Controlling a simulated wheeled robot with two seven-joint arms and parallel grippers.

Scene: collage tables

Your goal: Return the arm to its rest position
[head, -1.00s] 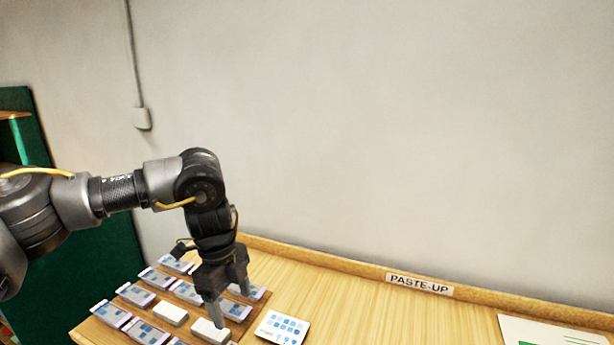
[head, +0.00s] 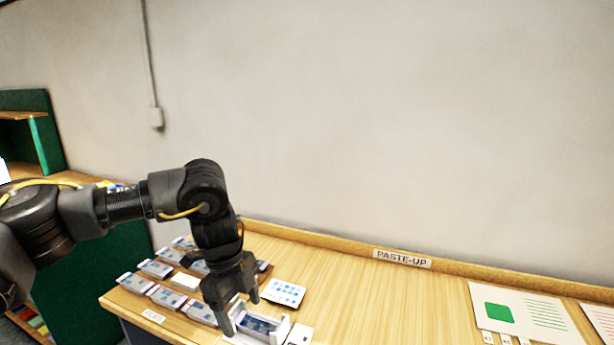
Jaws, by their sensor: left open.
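My left arm (head: 125,207) comes in from the left, bent at the elbow, with its wrist pointing down. My left gripper (head: 240,318) is open, with its fingers apart over the left part of the table (head: 370,302). I see nothing between the fingers. Behind and left of it are rows of small pale trays (head: 165,295) with blue cards. A white tray with a dark blue piece (head: 258,324) lies close below and right of the fingers; I cannot tell if they touch it. My right gripper is out of view.
A white sheet with blue marks (head: 283,292) lies right of the gripper. A PASTE-UP label (head: 402,258) is on the back ledge. A board with a green square (head: 525,315) is at the right. The middle of the table is clear. A green shelf unit (head: 38,130) stands left.

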